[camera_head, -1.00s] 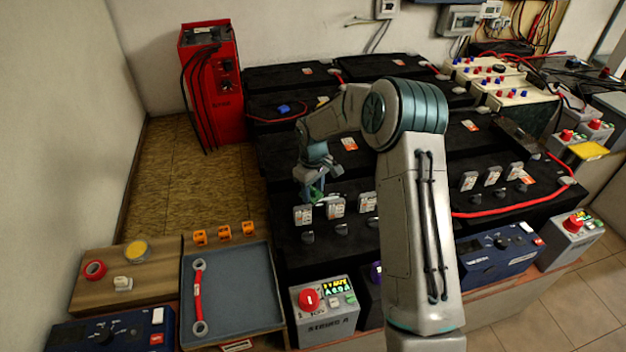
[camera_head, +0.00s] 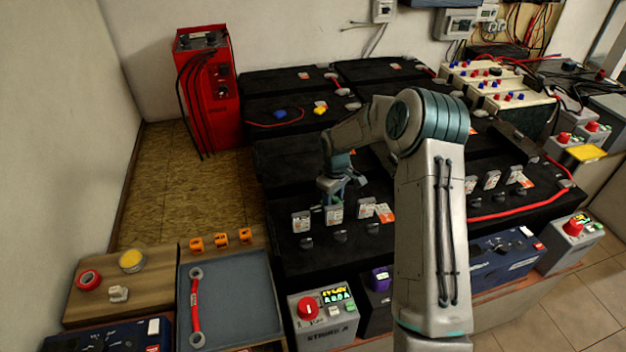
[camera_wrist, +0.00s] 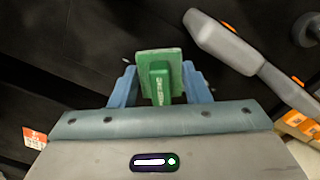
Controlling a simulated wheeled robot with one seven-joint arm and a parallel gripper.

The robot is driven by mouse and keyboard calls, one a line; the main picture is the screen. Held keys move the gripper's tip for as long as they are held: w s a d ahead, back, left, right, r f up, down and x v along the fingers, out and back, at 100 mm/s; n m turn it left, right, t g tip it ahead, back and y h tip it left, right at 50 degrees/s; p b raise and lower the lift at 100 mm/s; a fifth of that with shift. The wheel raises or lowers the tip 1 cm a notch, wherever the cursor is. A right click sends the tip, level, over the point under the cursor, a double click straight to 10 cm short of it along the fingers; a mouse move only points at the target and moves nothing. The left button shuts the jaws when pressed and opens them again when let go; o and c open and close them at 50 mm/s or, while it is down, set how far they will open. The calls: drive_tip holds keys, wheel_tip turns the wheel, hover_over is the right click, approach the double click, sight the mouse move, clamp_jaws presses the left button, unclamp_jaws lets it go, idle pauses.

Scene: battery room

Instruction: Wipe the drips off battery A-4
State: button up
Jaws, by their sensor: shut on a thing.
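My gripper (camera_head: 338,190) hangs over the front part of the black battery block (camera_head: 290,255), just behind a row of small grey-white tagged pieces (camera_head: 334,215). In the wrist view, its blue fingers (camera_wrist: 161,88) are shut on a green block-like tool (camera_wrist: 158,62) with a narrower grip and unreadable lettering. The tool points away over a dark surface; I cannot tell whether it touches. In the head view the tool is not clearly visible. I cannot read which battery is A-4, and no drips can be made out.
A grey bar-like piece (camera_wrist: 225,42) lies close right of the tool in the wrist view. A grey tray (camera_head: 235,300) with a red cable link (camera_head: 196,305) stands front left. A red charger (camera_head: 203,90) stands at the back left. A red cable (camera_head: 520,208) crosses the batteries at right.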

sight(312, 211)
drive_tip(key=shift+w+d, duration=0.15)
drive_tip(key=shift+d, duration=0.8)
drive_tip(key=shift+w+d, duration=0.15)
drive_tip(key=shift+d, duration=0.8)
drive_tip(key=shift+a, duration=0.2)
drive_tip(key=shift+s+a+b, duration=0.15)
drive_tip(key=shift+s+a, duration=0.15)
drive_tip(key=shift+a, duration=1.35)
drive_tip(key=shift+s+a+b, duration=0.15)
drive_tip(key=shift+s+a, duration=0.15)
drive_tip(key=shift+a, duration=1.35)
drive_tip(key=shift+s+a+b, duration=0.15)
drive_tip(key=shift+s+a, duration=0.15)
drive_tip(key=shift+a, duration=1.35)
drive_tip(key=shift+a+r, duration=0.15)
drive_tip(key=shift+a, duration=0.1)
wheel_tip(312, 211, up, 8)
drive_tip(key=p, duration=0.4)
drive_tip(key=shift+p, duration=0.3)
